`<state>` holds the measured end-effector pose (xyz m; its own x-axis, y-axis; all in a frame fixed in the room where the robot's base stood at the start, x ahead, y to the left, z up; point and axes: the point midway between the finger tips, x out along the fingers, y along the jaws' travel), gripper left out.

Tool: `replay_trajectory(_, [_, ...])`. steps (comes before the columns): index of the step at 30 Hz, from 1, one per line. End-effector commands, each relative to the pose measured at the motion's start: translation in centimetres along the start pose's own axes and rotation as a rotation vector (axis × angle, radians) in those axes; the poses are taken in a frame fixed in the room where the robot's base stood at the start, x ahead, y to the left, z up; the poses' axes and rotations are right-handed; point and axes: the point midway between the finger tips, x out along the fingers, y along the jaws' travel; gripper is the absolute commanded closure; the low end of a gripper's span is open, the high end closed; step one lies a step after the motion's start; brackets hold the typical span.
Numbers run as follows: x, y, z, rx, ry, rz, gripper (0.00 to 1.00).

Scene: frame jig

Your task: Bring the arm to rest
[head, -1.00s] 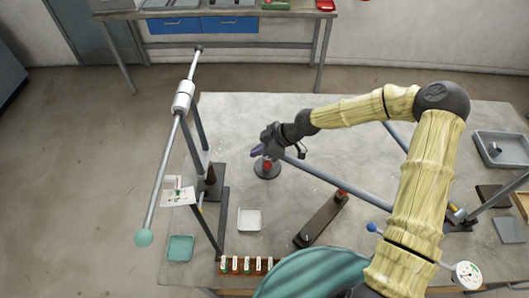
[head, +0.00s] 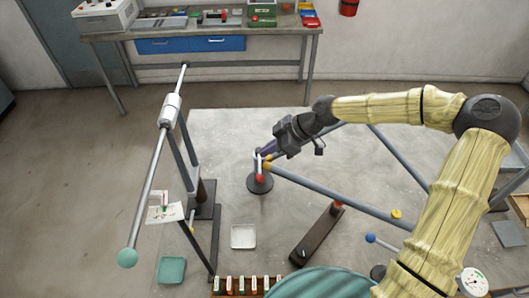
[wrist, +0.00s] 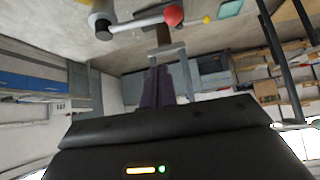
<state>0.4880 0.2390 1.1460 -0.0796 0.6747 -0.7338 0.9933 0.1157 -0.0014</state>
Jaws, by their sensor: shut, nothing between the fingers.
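My gripper (head: 268,152) is above the middle of the jig table, at the end of my yellow-clad arm, which reaches in from the right. Its dark fingers also show in the wrist view (wrist: 165,88); they are shut with nothing between them. The fingertips are close to the upper end of a grey frame tube (head: 340,198) and a small post with a round dark base (head: 260,183). I cannot tell whether they touch.
The grey table (head: 225,125) holds a long tilted rod (head: 152,190) on a stand at left, a white tray (head: 243,237), a teal tray (head: 171,270) and a dark bar (head: 317,236). A workbench (head: 200,30) stands behind. The table's back left is clear.

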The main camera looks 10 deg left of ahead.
Motion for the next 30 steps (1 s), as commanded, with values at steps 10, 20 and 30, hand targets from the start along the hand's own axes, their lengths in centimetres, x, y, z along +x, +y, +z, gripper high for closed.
replay_trajectory(10, [0.0,0.0,0.0,0.000,0.000,0.000,1.00])
replay_trajectory(20, [0.9,-3.4,3.8,0.186,-0.201,-0.018,1.00])
replay_trajectory(30, [-4.2,-8.4,10.6,0.655,-0.514,0.180,1.00])
